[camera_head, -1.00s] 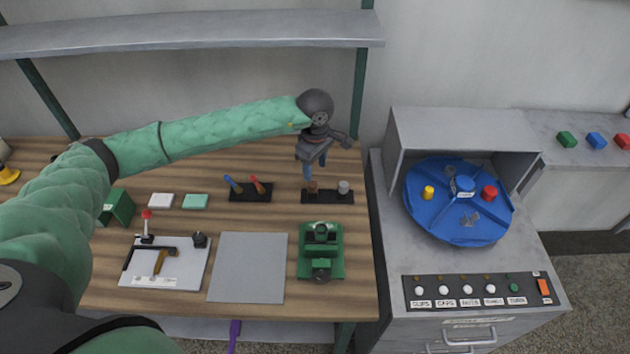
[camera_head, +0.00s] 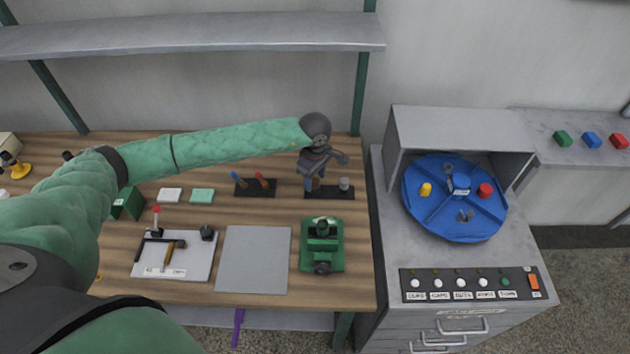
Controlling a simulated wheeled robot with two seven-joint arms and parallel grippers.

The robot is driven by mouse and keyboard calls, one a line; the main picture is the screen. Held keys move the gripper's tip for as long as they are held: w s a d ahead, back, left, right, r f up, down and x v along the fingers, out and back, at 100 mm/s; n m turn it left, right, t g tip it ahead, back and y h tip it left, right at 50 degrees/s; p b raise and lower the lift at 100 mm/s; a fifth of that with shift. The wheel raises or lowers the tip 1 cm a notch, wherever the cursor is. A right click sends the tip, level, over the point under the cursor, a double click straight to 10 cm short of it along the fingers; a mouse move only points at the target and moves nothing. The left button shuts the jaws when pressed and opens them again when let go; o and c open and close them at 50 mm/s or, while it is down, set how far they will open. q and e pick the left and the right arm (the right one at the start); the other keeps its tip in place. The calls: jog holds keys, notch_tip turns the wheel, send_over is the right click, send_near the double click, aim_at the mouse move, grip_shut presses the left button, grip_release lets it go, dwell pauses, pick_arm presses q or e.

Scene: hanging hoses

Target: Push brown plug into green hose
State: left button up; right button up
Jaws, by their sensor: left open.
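The brown plug (camera_head: 316,184) stands at the left end of a black holder (camera_head: 330,194) on the wooden bench, mostly covered by my left gripper. My left gripper (camera_head: 312,181) reaches down from above with its fingers at the plug, open. I cannot tell whether the fingers touch it. A grey plug (camera_head: 344,183) stands at the right end of the same holder. I see no green hose in this view. My right gripper is not in view.
A black holder with blue and red handles (camera_head: 254,187) stands left of the plugs. A green device (camera_head: 322,246) sits in front. A grey mat (camera_head: 255,259) lies beside it. A cabinet with a blue turntable (camera_head: 437,214) stands right. A shelf (camera_head: 190,36) hangs above.

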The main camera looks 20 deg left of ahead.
pick_arm(q)
jog(key=c, duration=1)
jog(key=shift+c, duration=0.3)
